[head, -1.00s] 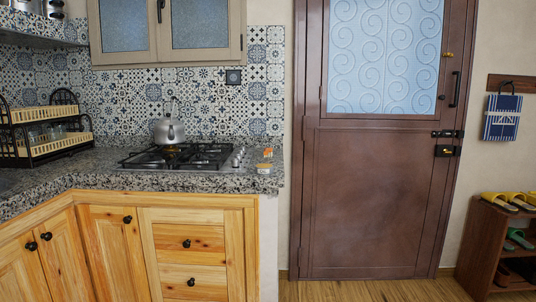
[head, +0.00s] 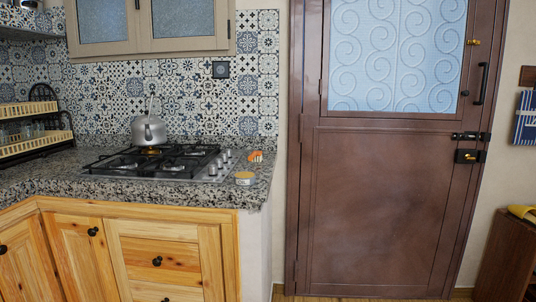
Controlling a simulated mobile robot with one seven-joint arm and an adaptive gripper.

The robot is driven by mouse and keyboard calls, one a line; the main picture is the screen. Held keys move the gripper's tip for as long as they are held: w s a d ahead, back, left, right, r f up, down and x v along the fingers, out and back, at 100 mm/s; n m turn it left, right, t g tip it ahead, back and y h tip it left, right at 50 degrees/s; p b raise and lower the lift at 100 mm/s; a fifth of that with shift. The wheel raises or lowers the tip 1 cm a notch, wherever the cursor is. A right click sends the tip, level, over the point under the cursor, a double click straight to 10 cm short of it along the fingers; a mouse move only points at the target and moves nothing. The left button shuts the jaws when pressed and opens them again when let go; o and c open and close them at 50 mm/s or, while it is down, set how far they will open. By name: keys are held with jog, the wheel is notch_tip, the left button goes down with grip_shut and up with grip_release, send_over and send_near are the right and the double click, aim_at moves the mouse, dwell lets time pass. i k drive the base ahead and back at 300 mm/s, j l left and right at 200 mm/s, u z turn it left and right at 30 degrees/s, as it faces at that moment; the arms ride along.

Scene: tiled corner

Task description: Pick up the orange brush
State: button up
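A small orange brush (head: 256,156) lies on the speckled stone counter (head: 235,194), near its right end. It is just right of the stove's knobs and close to the tiled wall. Its exact shape is too small to make out. A small round pale item (head: 244,178) with a tan top stands on the counter in front of it, apart from it. My gripper is not in view.
A gas stove (head: 165,163) with a metal kettle (head: 148,129) is left of the brush. A dish rack (head: 32,135) stands further left. Wooden cabinets (head: 150,255) are below. A closed brown door (head: 385,210) and a shoe shelf (head: 505,255) are to the right.

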aim_at(256, 155)
jog(key=i+l, duration=1.75)
jog(key=i+j, duration=0.25)
jog(key=i, duration=0.3)
jog(key=j+u, duration=0.05)
